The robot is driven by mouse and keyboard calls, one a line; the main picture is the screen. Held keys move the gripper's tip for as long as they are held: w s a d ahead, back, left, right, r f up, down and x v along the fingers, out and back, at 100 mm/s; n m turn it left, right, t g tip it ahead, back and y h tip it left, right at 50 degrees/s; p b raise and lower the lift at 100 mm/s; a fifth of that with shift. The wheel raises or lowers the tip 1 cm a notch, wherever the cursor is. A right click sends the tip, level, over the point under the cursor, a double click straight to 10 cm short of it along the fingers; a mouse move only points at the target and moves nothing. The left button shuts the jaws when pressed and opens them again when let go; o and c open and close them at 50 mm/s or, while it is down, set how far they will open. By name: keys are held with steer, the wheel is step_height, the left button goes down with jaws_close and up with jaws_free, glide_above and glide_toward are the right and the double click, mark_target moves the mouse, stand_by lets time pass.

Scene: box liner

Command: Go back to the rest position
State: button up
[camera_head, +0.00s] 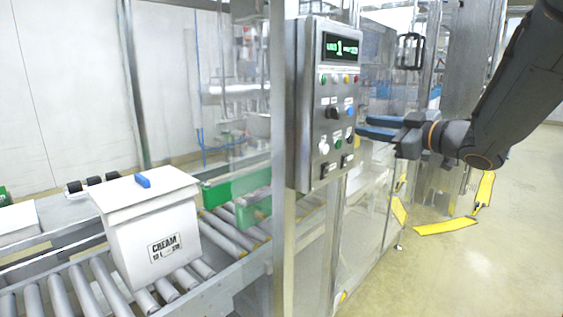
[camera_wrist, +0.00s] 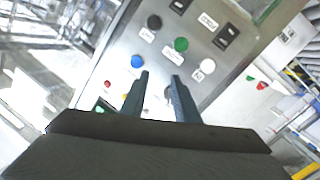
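My gripper (camera_head: 358,127) is at the right edge of the control panel in the head view, its two blue fingers pointing left toward the panel face. In the wrist view the two dark fingers (camera_wrist: 160,75) stand apart with nothing held between them. The metal control panel (camera_head: 313,150) has a lit green display (camera_head: 341,47), coloured buttons and a black knob (camera_head: 333,113). In the wrist view the panel (camera_wrist: 215,75) lies beyond the fingertips, with a green button (camera_wrist: 181,44) and a blue button (camera_wrist: 138,61). I cannot tell the exact gap to the panel.
A white box marked CREAM (camera_head: 155,235) stands on the roller conveyor (camera_head: 85,285) at left, with a small blue item (camera_head: 142,181) on its lid.

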steer(key=s+d+f+m+g+h, duration=0.15)
steer(key=f+m+h, duration=0.3)
steer(key=f, duration=0.55)
steer(key=s+f+m+g+h, duration=0.3)
steer(key=f+m+h, duration=0.15)
steer(key=f, duration=0.45)
steer(key=s+a+f+m+g, duration=0.1)
steer(key=s+a+f+g, duration=0.1)
steer(key=s, duration=0.5)
steer(key=s+a+f+m+g, duration=0.1)
steer(key=s+a+f+g, duration=0.2)
steer(key=s+f, duration=0.3)
steer(key=s+a+f+m+g, duration=0.1)
steer(key=s+a+f+g, duration=0.2)
steer(key=s, duration=0.6)
steer(key=shift+s+f+g, duration=0.35)
steer(key=shift+f+g, duration=0.5)
steer(key=shift+a, duration=0.1)
